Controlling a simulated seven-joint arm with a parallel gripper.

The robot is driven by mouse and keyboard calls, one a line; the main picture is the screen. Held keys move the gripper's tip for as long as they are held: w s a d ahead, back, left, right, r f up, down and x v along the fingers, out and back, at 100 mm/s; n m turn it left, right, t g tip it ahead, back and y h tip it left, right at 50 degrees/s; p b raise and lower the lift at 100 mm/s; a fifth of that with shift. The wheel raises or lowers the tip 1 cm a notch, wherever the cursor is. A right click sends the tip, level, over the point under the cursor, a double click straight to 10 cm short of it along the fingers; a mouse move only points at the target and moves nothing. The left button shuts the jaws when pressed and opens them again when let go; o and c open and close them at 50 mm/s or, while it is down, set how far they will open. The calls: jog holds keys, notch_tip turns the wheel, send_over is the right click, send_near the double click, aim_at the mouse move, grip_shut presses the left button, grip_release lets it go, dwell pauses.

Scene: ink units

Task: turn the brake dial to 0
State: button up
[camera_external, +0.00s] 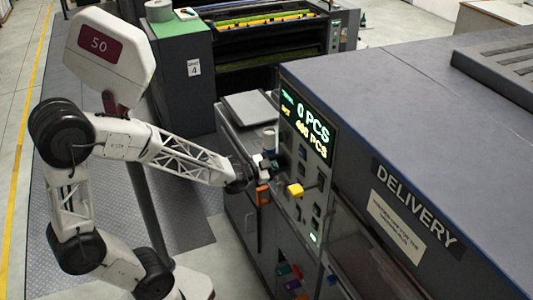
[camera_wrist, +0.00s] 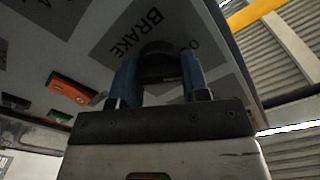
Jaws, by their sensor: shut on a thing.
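The brake dial (camera_wrist: 158,52) is a dark round knob in the wrist view, under the printed word BRAKE on a dark label. A partly covered "0" mark shows to its right. My gripper (camera_wrist: 160,74) has a blue finger on each side of the dial and is shut on it. The dial's pointer is hidden, so its setting cannot be told. In the external view my gripper (camera_external: 273,167) is at the front face of the delivery unit, below the lit display, and the dial is not clearly visible there.
A yellow knob (camera_external: 296,190) sticks out just right of my gripper. An orange part (camera_external: 262,195) is just below it. The lit display (camera_external: 307,124) reads 0 PCS and 400 PCS. Switches line the panel, and a grey-topped cabinet (camera_external: 250,108) stands behind.

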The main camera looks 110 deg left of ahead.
jog(key=shift+n, duration=1.6)
jog(key=o, duration=0.9)
jog(key=shift+s, duration=0.15)
jog(key=shift+v, duration=3.8)
jog(key=shift+d, duration=0.1)
